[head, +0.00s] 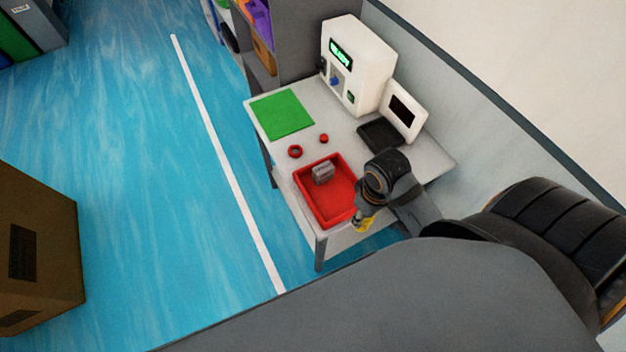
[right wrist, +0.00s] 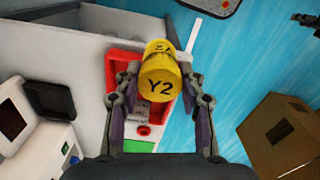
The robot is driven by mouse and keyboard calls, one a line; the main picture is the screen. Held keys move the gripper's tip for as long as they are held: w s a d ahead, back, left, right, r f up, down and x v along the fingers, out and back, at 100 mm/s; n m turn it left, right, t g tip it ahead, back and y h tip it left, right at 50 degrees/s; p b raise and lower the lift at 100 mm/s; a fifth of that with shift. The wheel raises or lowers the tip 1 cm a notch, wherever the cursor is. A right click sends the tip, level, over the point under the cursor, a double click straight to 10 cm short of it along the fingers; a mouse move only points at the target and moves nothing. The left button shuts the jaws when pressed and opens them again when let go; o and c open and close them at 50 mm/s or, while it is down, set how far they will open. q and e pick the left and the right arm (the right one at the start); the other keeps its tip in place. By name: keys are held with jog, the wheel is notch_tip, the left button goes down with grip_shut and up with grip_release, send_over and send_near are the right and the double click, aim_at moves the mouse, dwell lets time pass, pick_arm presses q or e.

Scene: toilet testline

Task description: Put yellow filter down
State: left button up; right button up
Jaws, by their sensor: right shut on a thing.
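The yellow filter (right wrist: 163,88), a cylinder marked "Y2", is held between the two fingers of my right gripper (right wrist: 161,80). It also shows in the head view (head: 364,225), partly hidden by the gripper (head: 362,212). There it is at the table's near edge, by the near right corner of the red tray; whether it touches anything below cannot be told. The red tray (head: 311,203) lies on the white table (head: 343,150) with a grey item (head: 322,172) inside.
A white machine (head: 355,65) with a green display and a small screen unit (head: 402,110) stand at the back. A cardboard box (head: 38,250) stands on the floor.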

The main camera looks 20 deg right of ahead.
jog(key=shift+s+a+r, duration=0.1)
jog(key=shift+s, duration=0.1)
jog(key=w+f+p, duration=0.1)
jog(key=w+f, duration=0.3)
jog(key=w+f+p, duration=0.2)
jog(key=w+f, duration=0.2)
jog(key=w, duration=0.1)
jog(key=w+d+f+p, duration=0.1)
jog(key=w+f, duration=0.3)
jog(key=w, duration=0.1)
jog(key=shift+f+p, duration=0.25)
jog(key=shift+p, duration=0.05)
jog(key=shift+f, duration=0.3)
pick_arm(q)
jog(key=r, duration=0.4)
jog(key=shift+w+d+r, duration=0.1)
jog(key=shift+d+r, duration=0.25)
jog(key=shift+d, duration=0.05)
pick_arm(e)
jog(key=shift+f, duration=0.1)
jog(key=o, duration=1.3)
